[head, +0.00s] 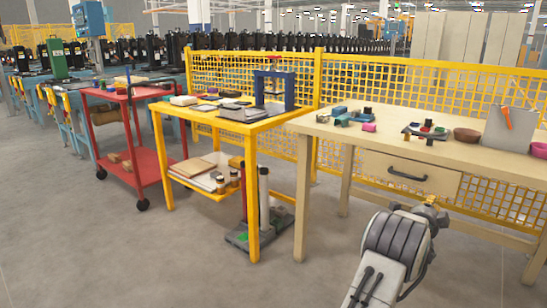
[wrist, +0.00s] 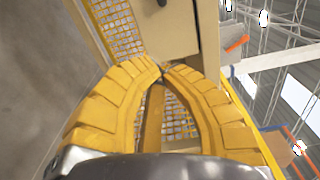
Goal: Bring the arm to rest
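My arm rises from the bottom right of the head view, in front of the wooden workbench (head: 440,150). Its yellow gripper (head: 433,208) shows only in part beyond the grey wrist, just below the bench drawer. In the wrist view the two ribbed yellow fingers of my gripper (wrist: 163,69) bow outward and come together at the tips. Nothing shows held between them; yellow mesh and a post show through the gap behind. The gripper appears apart from the bench and drawer, though the exact distance is hard to tell.
The drawer (head: 410,174) with a dark handle faces my arm. Small parts, bowls (head: 467,136) and a grey panel (head: 508,130) stand on the bench. A yellow table (head: 235,125), a red cart (head: 130,165) and yellow mesh fencing (head: 350,80) are nearby. The floor (head: 130,255) at left is clear.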

